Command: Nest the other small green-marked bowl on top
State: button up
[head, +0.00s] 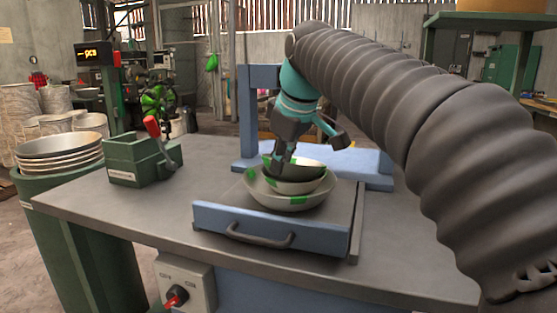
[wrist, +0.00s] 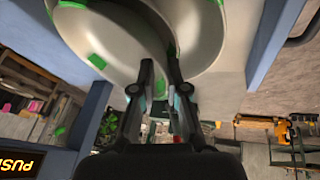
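My gripper (head: 284,160) points down over the blue press and is shut on the rim of a small green-marked bowl (head: 309,168). This bowl is slightly tilted, with its dark inside showing. Directly below it is another pale bowl (head: 296,187), which sits inside a wider green-marked bowl (head: 313,200) on the sliding tray (head: 346,222). I cannot tell whether the held bowl touches the one below. In the wrist view, my fingers (wrist: 160,72) close about a bowl's rim, with pale bowl surfaces on both sides.
The blue tray front with its handle (head: 260,238) faces me. A green box with a red lever (head: 142,162) stands at the table's left. A stack of bowls (head: 60,150) sits on a green drum at far left. The grey table (head: 120,210) is clear at front left.

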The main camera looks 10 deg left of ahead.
jog(key=shift+o, duration=1.1)
jog(key=v, duration=1.2)
